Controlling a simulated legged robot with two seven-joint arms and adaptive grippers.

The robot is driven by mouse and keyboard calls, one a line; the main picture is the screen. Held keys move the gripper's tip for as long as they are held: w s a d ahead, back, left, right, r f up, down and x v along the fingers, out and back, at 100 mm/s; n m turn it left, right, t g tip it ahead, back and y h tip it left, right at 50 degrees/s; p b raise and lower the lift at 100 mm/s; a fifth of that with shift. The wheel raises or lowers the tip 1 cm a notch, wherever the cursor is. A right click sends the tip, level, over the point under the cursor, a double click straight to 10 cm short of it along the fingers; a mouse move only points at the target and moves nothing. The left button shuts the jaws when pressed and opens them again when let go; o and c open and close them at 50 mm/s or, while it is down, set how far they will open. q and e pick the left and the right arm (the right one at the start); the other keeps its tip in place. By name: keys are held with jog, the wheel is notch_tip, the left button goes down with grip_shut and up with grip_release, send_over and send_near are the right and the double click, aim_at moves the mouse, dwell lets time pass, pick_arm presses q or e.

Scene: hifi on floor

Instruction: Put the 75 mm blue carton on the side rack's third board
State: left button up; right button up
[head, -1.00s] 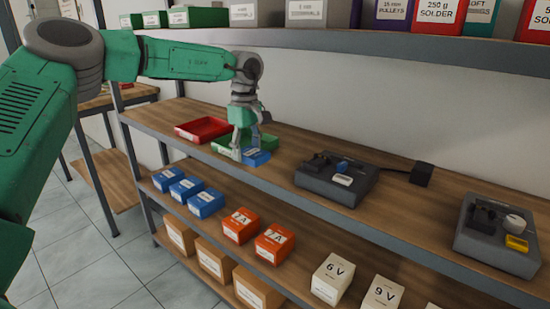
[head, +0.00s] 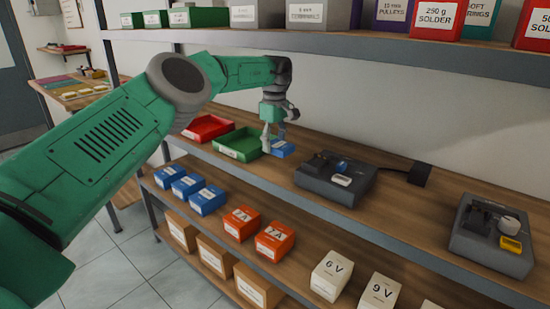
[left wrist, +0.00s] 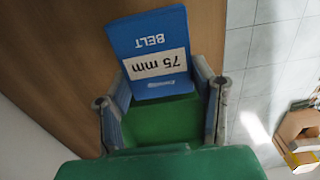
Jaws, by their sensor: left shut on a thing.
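The blue carton (head: 283,149) is in my left gripper (head: 278,131), just right of the green tray, at the main rack's middle board. In the left wrist view the carton (left wrist: 155,50) reads "75 mm" and "BELT" upside down, and the left gripper's fingers (left wrist: 162,95) stand on both sides of it. The gripper is shut on it. The head view does not clearly show whether it touches the board. A side rack (head: 85,93) stands at the back left, largely hidden by my arm, so its third board cannot be told. My right gripper is out of view.
The green tray (head: 238,146) and red tray (head: 207,128) are left of the carton. A dark device (head: 335,180) is close on its right. Several blue cartons (head: 187,187) and orange boxes (head: 275,241) fill the lower board. An upper board (head: 350,45) runs overhead.

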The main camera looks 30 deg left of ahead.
aim_at(278, 164)
pick_arm(q)
jog(key=shift+d+f, duration=0.25)
jog(key=shift+d, duration=0.15)
jog(key=f, duration=0.1)
jog(key=d+f, duration=0.1)
jog(key=f, duration=0.1)
jog(key=shift+f, duration=0.25)
jog(key=shift+w+a+f, duration=0.1)
jog(key=shift+w+f, duration=0.1)
jog(key=shift+a+f, duration=0.2)
jog(key=shift+a, duration=0.25)
jog(key=o, duration=0.9)
jog(key=shift+a, duration=0.2)
jog(key=shift+d+r, duration=0.1)
jog(key=shift+d, duration=0.35)
jog(key=shift+d+r, duration=0.1)
jog(key=shift+r, duration=0.15)
jog(key=r, duration=0.6)
jog(key=shift+a+r+p, duration=0.3)
jog(key=shift+a+p, duration=0.05)
jog(key=shift+a, duration=0.05)
jog(key=shift+r, duration=0.15)
jog(key=shift+d, duration=0.2)
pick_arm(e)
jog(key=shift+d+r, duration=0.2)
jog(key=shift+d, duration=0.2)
pick_arm(q)
jog(key=shift+d, duration=0.1)
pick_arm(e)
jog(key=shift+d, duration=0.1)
